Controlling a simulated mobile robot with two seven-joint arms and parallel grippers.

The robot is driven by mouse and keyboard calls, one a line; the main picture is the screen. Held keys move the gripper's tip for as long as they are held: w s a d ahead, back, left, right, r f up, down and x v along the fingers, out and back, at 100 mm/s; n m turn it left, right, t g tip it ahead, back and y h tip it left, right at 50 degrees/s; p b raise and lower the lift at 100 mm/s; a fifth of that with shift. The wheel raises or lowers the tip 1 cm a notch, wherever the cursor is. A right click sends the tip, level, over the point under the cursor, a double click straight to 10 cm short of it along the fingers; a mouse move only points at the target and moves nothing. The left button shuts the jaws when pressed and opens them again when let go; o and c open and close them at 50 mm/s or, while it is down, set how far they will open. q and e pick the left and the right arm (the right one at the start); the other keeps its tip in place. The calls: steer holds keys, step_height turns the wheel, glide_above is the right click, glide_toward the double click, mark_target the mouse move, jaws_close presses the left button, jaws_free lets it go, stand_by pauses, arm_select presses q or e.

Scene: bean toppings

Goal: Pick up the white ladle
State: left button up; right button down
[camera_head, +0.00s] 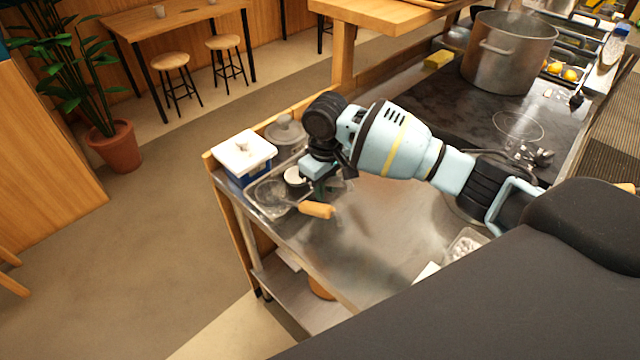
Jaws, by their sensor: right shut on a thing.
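My right gripper (318,182) reaches in from the right, points down over the far left corner of the metal counter, and is shut. A small white round piece, which looks like the white ladle (296,175), shows right beside its fingers on the left. The rest of the ladle and the fingertips are mostly hidden by my gripper and wrist. My left gripper is not in view.
A strainer with a wooden handle (317,209) lies just in front of my gripper. A blue box with a white lid (244,158) and a grey lidded pot (286,133) stand close by. A large steel pot (508,55) is on the stove. The counter's middle (375,235) is clear.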

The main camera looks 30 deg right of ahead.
step_height(320, 180, up, 10)
steer(key=shift+f+p, duration=0.15)
steer(key=shift+p, duration=0.25)
stand_by(0.3)
